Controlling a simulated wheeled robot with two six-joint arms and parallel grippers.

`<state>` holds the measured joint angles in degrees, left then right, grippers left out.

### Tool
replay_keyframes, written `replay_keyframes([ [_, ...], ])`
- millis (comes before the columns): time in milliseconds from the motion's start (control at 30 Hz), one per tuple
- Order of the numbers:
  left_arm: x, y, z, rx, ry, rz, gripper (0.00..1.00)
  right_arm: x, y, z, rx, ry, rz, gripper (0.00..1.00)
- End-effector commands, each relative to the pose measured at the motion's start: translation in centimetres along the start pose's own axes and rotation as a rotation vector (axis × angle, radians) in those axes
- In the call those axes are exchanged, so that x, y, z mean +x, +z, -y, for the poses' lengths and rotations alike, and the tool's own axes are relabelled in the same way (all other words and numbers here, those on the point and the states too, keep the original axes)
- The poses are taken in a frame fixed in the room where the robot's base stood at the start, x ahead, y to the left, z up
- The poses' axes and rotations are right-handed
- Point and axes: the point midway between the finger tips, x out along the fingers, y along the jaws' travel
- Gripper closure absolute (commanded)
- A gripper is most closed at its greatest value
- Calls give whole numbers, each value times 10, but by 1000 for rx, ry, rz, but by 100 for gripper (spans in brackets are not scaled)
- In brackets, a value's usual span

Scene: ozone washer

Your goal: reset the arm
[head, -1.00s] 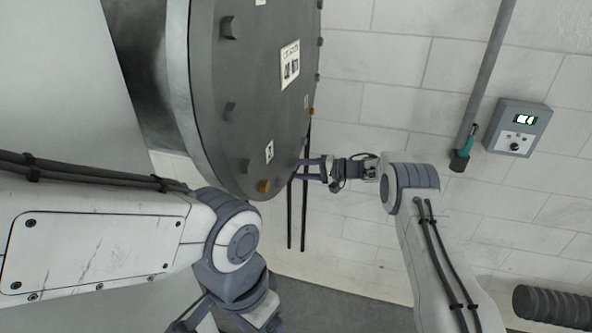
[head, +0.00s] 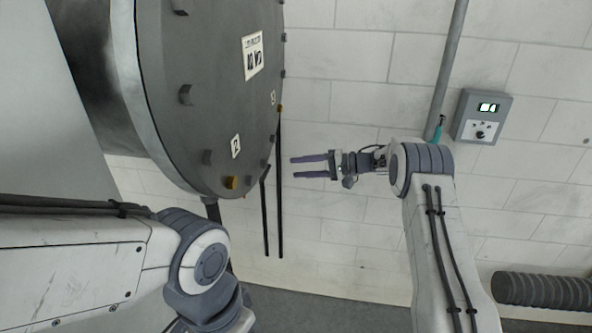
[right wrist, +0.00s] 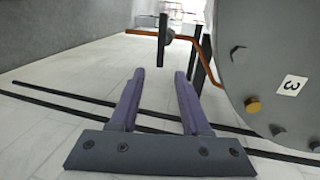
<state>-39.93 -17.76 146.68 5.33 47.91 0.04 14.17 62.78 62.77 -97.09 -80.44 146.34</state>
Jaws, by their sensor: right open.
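My right gripper (head: 308,167) is open and empty in the head view, with its two fingers pointing left toward the washer, apart from it. In the right wrist view its fingers (right wrist: 160,95) are spread with nothing between them. My left arm comes in from the left in the head view, and its gripper is out of the picture. The large grey round washer (head: 205,100) with bolts, labels and a yellow bolt stands left of my right gripper. Its curved side also shows at the right of the right wrist view (right wrist: 275,60).
Two thin dark rods (head: 281,190) run down just left of my right fingertips. A grey control box (head: 482,117) with a small screen and a vertical pipe (head: 449,60) are on the white brick wall. A dark ribbed hose (head: 545,291) lies at lower right. Open space surrounds my right gripper.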

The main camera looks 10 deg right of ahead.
Motion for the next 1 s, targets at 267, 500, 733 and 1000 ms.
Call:
replay_keyframes([
  [267,0,0,0,0,0,0,22,3,-8,14,-62,-11,-66,53],
  [500,0,0,0,0,0,0,22,-12,-44,63,-383,107,-497,53],
  [733,0,0,0,0,0,0,22,-69,-19,45,-555,577,-760,53],
  [1000,0,0,0,0,0,0,22,-135,125,-32,-521,1157,-504,53],
])
